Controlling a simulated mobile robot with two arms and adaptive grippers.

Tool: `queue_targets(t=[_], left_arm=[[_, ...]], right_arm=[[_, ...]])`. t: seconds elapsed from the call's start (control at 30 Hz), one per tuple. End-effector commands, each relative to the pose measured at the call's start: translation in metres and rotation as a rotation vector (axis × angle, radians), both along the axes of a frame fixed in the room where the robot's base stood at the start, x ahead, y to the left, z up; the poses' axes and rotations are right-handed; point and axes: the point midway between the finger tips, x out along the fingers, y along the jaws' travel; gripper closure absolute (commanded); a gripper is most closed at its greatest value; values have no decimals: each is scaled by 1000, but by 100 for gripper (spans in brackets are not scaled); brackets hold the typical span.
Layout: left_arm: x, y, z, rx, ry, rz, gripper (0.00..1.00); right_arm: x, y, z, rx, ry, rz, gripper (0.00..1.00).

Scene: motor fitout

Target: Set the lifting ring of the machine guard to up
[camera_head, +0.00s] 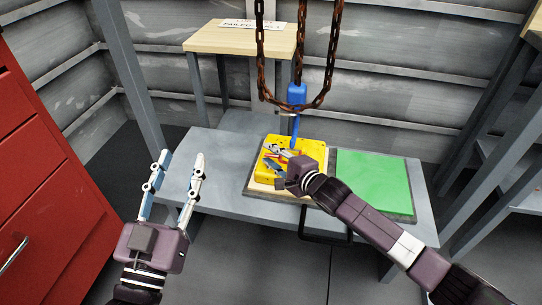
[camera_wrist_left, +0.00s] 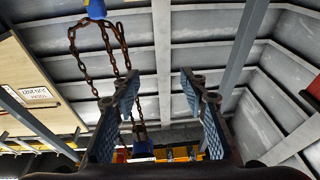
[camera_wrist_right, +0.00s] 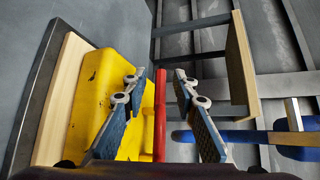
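The machine guard (camera_head: 259,174) is a yellow block on a wooden board on the grey table; it fills the left of the right wrist view (camera_wrist_right: 88,80). A red bar (camera_wrist_right: 160,115), likely the lifting ring, stands beside the yellow body, seen edge-on; its exact position is unclear. My right gripper (camera_head: 272,157) is over the guard and partly hides it. In the right wrist view its fingers (camera_wrist_right: 159,76) are apart, with the red bar between them, nearer the left finger; no grip shows. My left gripper (camera_head: 181,160) is open and empty, left of the guard.
A blue hoist hook (camera_head: 296,97) on rusty chains (camera_head: 262,60) hangs just behind the guard, close to my right gripper. A green mat (camera_head: 374,182) lies right of it. A red cabinet (camera_head: 35,160) stands left. The table's left part (camera_head: 215,155) is clear.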

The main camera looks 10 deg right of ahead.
Motion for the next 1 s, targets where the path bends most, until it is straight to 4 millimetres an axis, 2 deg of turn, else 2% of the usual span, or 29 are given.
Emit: queue_targets(t=[0.13, 0.37, 0.83, 1.0], left_arm=[[0, 0, 0, 0, 1, 0, 60], [0, 0, 0, 0, 1, 0, 60], [1, 0, -2, 3, 15, 1, 60], [5, 3, -35, 45, 171, 10, 60]], right_arm=[[0, 0, 0, 0, 0, 0, 75], [0, 0, 0, 0, 0, 0, 100], [0, 0, 1, 0, 4, 0, 100], [1, 0, 3, 4, 20, 0, 100]])
